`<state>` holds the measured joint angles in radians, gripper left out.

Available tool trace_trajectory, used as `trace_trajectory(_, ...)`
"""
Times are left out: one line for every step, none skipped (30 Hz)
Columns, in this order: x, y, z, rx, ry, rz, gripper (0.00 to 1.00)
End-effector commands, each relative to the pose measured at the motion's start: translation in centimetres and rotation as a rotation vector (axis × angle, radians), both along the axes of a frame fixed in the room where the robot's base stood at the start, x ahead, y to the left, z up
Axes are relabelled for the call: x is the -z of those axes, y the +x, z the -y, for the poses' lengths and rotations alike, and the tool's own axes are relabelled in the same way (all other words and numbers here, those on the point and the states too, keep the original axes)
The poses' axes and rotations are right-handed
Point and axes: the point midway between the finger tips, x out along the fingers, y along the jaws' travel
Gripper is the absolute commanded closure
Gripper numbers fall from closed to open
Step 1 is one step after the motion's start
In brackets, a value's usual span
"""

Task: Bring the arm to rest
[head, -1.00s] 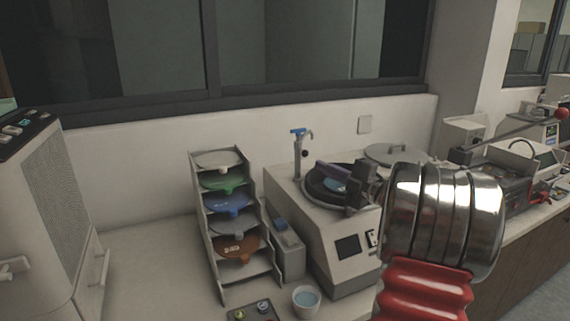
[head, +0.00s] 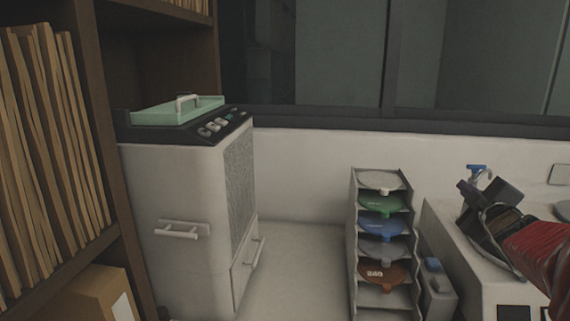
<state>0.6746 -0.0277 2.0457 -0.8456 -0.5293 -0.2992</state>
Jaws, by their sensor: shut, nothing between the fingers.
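My gripper (head: 472,190) is at the right of the head view, dark, with its fingers shut and nothing visible held. It is in front of the top of a white benchtop machine (head: 452,240) and hides much of it. I cannot tell how far the gripper is from the machine's top. My red ribbed arm sleeve runs off the right edge of the picture.
A stepped rack (head: 352,240) with several coloured discs stands left of the machine, beside a small grey box (head: 437,282). A white cabinet unit (head: 185,215) carries a green tray (head: 175,112). A shelf of folders (head: 107,150) is far left. The counter (head: 290,270) between is clear.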

Motion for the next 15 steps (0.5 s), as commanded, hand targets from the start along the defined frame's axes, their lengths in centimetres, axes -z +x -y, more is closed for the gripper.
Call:
trace_trajectory(-0.2, -0.3, -1.4, 0.021, 0.035, -0.008, 1.0)
trace_trajectory(-0.1, -0.6, -2.1, 0.037, 0.063, -0.016, 1.0)
trace_trajectory(0.1, -1.0, -2.9, 0.059, 0.098, -0.026, 1.0)
trace_trajectory(0.2, -1.4, -3.6, 0.075, 0.124, -0.036, 1.0)
trace_trajectory(0.5, -1.7, -4.3, 0.089, 0.152, -0.045, 1.0)
trace_trajectory(0.8, -2.3, -5.2, 0.109, 0.191, -0.058, 1.0)
trace_trajectory(1.0, -2.7, -5.9, 0.124, 0.219, -0.068, 1.0)
trace_trajectory(1.4, -3.2, -6.6, 0.137, 0.247, -0.081, 1.0)
trace_trajectory(1.9, -3.9, -7.6, 0.154, 0.286, -0.096, 1.0)
trace_trajectory(2.2, -4.4, -8.4, 0.167, 0.315, -0.109, 1.0)
trace_trajectory(2.7, -5.0, -9.2, 0.179, 0.346, -0.123, 1.0)
trace_trajectory(3.3, -5.8, -10.2, 0.194, 0.385, -0.142, 1.0)
trace_trajectory(3.8, -6.4, -11.1, 0.205, 0.415, -0.157, 1.0)
trace_trajectory(4.3, -7.0, -11.9, 0.216, 0.445, -0.174, 1.0)
trace_trajectory(5.0, -8.0, -13.0, 0.229, 0.483, -0.197, 1.0)
